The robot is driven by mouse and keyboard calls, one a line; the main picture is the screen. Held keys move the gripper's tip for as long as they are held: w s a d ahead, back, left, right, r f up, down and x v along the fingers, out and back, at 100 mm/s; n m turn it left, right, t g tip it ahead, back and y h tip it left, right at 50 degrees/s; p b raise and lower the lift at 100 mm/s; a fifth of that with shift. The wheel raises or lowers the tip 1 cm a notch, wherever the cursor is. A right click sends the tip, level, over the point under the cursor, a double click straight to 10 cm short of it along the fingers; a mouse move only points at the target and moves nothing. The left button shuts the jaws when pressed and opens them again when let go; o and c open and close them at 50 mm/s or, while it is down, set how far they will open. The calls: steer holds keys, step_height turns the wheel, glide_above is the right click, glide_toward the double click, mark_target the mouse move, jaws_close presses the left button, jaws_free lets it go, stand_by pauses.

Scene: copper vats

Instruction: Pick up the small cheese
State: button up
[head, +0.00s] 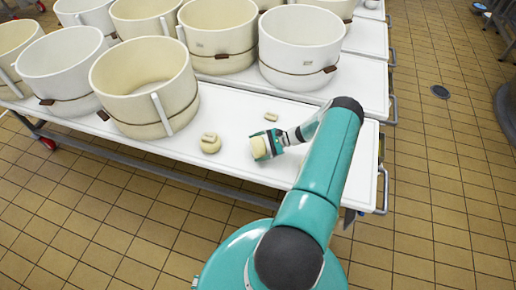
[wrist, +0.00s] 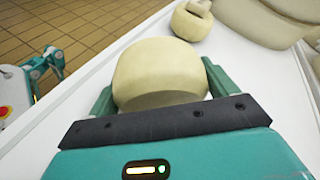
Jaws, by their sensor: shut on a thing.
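A small round pale-yellow cheese (head: 259,147) is between the fingers of my gripper (head: 268,144), over the white table. In the wrist view the same cheese (wrist: 160,75) fills the space between the two teal fingers (wrist: 160,88), one on each side of it. My gripper is shut on it. I cannot tell whether the cheese still touches the tabletop. A second round cheese (head: 210,145) with a small piece on top sits on the table to the left; it also shows at the top of the wrist view (wrist: 192,20).
A white table (head: 235,120) carries several cream and white vats, such as one (head: 145,85) at the left and one (head: 300,48) behind my gripper. A small pale piece (head: 271,117) lies just behind my gripper. The table's front edge is close. Tiled floor (head: 110,225) lies in front.

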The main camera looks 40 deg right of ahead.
step_height(320, 180, up, 2)
steer(key=shift+r, duration=0.2)
steer(key=s+a+r, duration=0.1)
steer(key=a+r, duration=0.9)
steer(key=a, duration=0.4)
steer(key=shift+s, duration=0.4)
steer(key=shift+f, duration=0.15)
